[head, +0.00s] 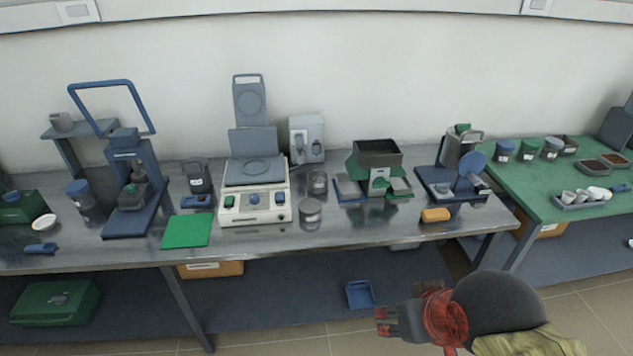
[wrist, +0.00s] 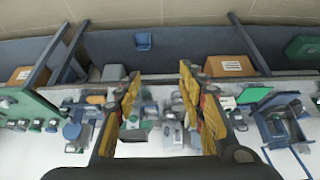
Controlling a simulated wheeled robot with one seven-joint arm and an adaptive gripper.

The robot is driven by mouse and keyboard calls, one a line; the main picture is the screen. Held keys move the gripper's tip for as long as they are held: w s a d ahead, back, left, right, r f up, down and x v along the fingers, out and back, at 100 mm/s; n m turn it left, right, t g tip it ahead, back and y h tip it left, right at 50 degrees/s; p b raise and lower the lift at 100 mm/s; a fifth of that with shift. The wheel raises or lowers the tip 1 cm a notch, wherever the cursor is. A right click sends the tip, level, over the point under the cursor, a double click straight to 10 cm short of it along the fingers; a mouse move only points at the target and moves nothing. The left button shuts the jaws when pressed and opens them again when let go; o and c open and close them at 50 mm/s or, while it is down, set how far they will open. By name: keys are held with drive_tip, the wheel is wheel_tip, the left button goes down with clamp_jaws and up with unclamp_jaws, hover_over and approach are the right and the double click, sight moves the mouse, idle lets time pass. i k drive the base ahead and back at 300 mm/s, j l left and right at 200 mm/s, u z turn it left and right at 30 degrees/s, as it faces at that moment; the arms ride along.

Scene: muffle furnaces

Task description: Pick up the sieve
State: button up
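A low round grey metal drum (head: 310,211), which looks like the sieve, stands on the steel bench just right of the white two-dial hotplate. A similar round grey piece (head: 317,181) stands behind it; I cannot tell for certain which is the sieve. My gripper (head: 382,322) is in front of the bench, low and to the right of both, touching nothing. In the wrist view my gripper (wrist: 157,82) has its two yellow-and-dark fingers wide apart with nothing held. The bench shows upside down there, and the sieve is too small to make out.
The hotplate (head: 255,198) stands left of the round pieces, the green-and-grey splitter box (head: 377,170) right. An orange block (head: 436,215) lies near the front edge of the steel bench (head: 365,233). A blue tray (head: 359,294) is below. The bench front by the drum is clear.

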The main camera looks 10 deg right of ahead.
sight(315, 179)
drive_tip(key=i+l, duration=0.4)
drive_tip(key=i, duration=0.2)
drive_tip(key=i+l+u, duration=0.15)
drive_tip(key=i+l, duration=0.3)
drive_tip(key=i, duration=0.15)
drive_tip(key=i+l+u, duration=0.1)
drive_tip(key=u, duration=1.4)
